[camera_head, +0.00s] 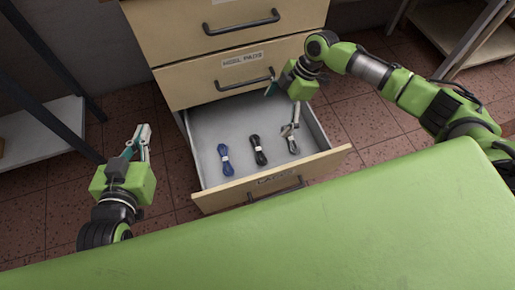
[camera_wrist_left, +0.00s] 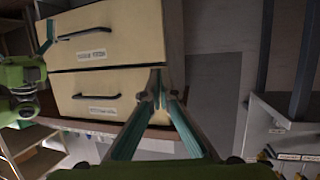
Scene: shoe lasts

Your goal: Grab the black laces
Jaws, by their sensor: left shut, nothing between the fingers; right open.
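The black laces (camera_head: 259,151) lie as a bundle with a white band in the middle of the open bottom drawer (camera_head: 206,122). Blue laces (camera_head: 225,160) lie to their left and greyish laces (camera_head: 290,140) to their right. My right gripper (camera_head: 283,108) is open over the right part of the drawer, above and right of the black laces. My left gripper (camera_head: 140,138) is shut and empty, outside the drawer to its left. In the left wrist view the left fingers (camera_wrist_left: 158,88) meet in front of the cabinet; the laces do not show there.
Closed drawers (camera_head: 190,27) with black handles sit above the open one. My green body (camera_head: 330,230) fills the foreground. A shelf (camera_head: 45,130) with dark legs stands at left and a table (camera_head: 465,40) at upper right.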

